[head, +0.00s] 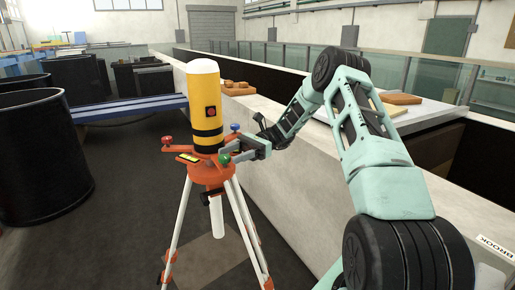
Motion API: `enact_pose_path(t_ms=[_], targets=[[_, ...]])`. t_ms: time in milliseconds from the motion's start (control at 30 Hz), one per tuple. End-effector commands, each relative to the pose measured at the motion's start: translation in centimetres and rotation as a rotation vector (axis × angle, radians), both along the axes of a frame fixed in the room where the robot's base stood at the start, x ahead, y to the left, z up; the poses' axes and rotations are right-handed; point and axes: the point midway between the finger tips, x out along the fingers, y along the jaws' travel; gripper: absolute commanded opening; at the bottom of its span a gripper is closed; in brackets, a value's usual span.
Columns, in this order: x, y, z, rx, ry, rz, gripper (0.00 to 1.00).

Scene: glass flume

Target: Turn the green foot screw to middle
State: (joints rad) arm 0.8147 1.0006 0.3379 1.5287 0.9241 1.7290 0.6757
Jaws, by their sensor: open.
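The green foot screw (225,159) sits at the front right of the orange tripod head (207,176). A yellow cylindrical instrument with black bands and a white cap (204,105) stands upright on that head. A red foot screw (167,141) is at its left and a blue one (235,127) at its back right. My gripper (231,152) comes in from the right with its fingers apart, close beside the green screw. I cannot tell whether a finger touches it. The screw's mark or turn angle is too small to read.
White tripod legs (243,225) spread to the floor below the head. A long pale flume wall (300,190) runs along the right, under my arm. Large black tubs (40,155) and blue beams (130,108) stand at the left. Floor between tubs and tripod is clear.

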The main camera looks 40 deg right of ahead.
Motion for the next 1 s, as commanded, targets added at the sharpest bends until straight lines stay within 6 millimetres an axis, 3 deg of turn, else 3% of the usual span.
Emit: enact_pose_path(t_ms=[300, 500, 700, 1000], targets=[[-0.1, -7.7, -0.6, -0.002, -0.002, -0.005, 0.52], [-0.2, -11.8, -0.4, -0.001, -0.002, -0.003, 0.52], [-0.2, -13.6, -0.2, 0.0, -0.001, 0.0, 0.52], [-0.3, -14.1, -0.1, 0.0, 0.001, 0.0, 0.52]])
